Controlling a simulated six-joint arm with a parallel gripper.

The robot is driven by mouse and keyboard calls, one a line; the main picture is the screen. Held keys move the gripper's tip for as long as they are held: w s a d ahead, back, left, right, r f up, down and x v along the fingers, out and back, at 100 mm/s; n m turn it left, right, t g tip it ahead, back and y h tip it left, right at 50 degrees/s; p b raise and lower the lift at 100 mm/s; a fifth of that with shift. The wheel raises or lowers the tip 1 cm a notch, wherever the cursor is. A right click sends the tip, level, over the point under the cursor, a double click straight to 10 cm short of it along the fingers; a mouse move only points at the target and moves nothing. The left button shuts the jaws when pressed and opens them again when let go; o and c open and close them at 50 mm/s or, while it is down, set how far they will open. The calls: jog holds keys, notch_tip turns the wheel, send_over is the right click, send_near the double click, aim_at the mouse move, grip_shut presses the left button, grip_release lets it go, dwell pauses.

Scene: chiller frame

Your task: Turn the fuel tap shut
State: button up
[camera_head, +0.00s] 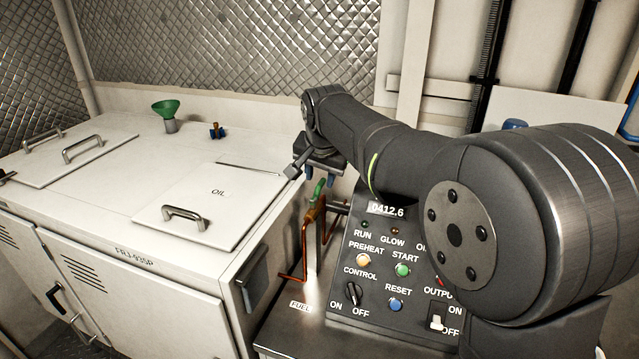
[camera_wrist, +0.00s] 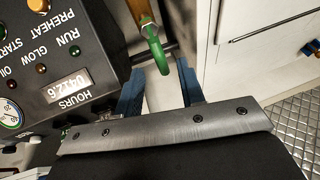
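The fuel tap's green lever (camera_head: 318,191) sits on a brass body (camera_head: 314,212) with copper pipe, left of the control panel. A FUEL label (camera_head: 300,306) is on the surface below. In the head view my gripper (camera_head: 323,170) is just above the lever, pointing down. In the wrist view the green lever (camera_wrist: 154,48) reaches toward the gap between my two blue fingers (camera_wrist: 160,76), which are apart. No contact with the lever is clear. The tap's lower part is out of the wrist view.
The control panel (camera_head: 378,270) with knob, buttons and switch stands right of the tap. A white cabinet (camera_head: 130,240) with an OIL lid (camera_head: 218,205) is at left. A green funnel (camera_head: 166,108) and a small blue-and-brown fitting (camera_head: 216,131) stand on its top.

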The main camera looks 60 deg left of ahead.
aim_at(319, 185)
jog(key=shift+x, duration=1.8)
grip_shut()
